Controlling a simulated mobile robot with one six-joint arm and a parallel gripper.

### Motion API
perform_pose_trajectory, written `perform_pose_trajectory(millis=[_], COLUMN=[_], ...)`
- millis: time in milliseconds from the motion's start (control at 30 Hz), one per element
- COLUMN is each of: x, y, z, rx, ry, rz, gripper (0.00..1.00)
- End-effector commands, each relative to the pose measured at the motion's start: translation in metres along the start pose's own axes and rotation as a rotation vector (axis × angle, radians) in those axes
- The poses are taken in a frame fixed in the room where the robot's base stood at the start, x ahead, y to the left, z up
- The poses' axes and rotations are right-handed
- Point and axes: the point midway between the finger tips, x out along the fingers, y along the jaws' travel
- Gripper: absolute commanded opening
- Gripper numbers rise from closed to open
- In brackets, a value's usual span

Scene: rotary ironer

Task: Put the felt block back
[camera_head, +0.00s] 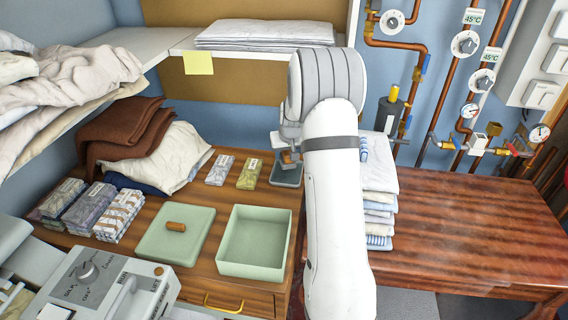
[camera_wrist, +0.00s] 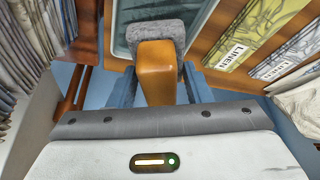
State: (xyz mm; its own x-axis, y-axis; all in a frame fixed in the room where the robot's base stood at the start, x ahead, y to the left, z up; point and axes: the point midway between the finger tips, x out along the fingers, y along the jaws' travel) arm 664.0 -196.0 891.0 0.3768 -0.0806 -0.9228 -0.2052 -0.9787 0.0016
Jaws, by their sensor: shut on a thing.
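The felt block (camera_wrist: 155,28) is grey felt with an orange-brown wooden handle (camera_wrist: 156,72). My gripper (camera_wrist: 157,92) is shut on the handle, one finger on each side. In the head view the handle (camera_head: 287,157) shows below my gripper (camera_head: 289,147), at the back of the wooden counter. A small grey tray (camera_head: 287,177) lies just below it. In the wrist view the felt overlaps the tray (camera_wrist: 203,14) and hides part of it. I cannot tell whether the felt touches the tray. My arm hides the area to the right.
Two linen packets (camera_head: 220,170) (camera_head: 249,174) lie left of the tray. An open green box (camera_head: 254,244) and its lid (camera_head: 175,236) are in front. Folded linen (camera_head: 379,200) is stacked close on the right. A shelf (camera_head: 180,43) overhangs the back. The right tabletop (camera_head: 470,230) is clear.

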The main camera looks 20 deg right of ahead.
Motion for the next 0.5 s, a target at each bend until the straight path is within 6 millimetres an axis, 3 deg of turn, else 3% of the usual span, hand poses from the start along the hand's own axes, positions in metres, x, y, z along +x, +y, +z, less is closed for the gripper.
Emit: perform_pose_trajectory(millis=[400, 500], x=[0.041, 0.042], y=[-0.001, -0.001], z=[0.017, 0.017], rx=[-0.002, -0.002], ry=[-0.002, 0.001], rz=[-0.001, 0.0], gripper=[0.27, 0.27])
